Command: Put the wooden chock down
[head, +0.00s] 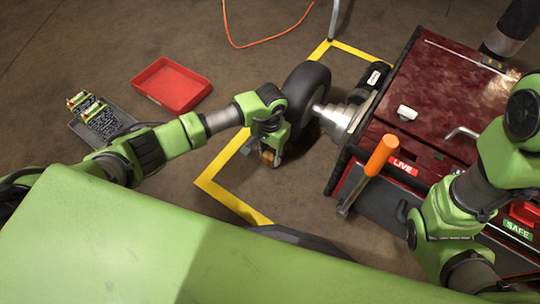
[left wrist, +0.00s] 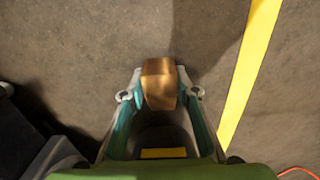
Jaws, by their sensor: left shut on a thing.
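My left gripper (head: 269,154) is near the middle of the head view, just left of the black wheel (head: 305,92). It is shut on the wooden chock (head: 267,157), a small brown block. In the left wrist view the chock (left wrist: 160,84) sits between the two fingertips, with floor showing beyond it. I cannot tell how far the chock is above the floor. My right arm is at the right of the head view, but its gripper cannot be made out.
A yellow floor line (head: 222,200) runs around the wheel area. A dark red cabinet (head: 440,90) with an orange handle (head: 382,155) stands at the right. An orange cable (head: 265,45) crosses the back.

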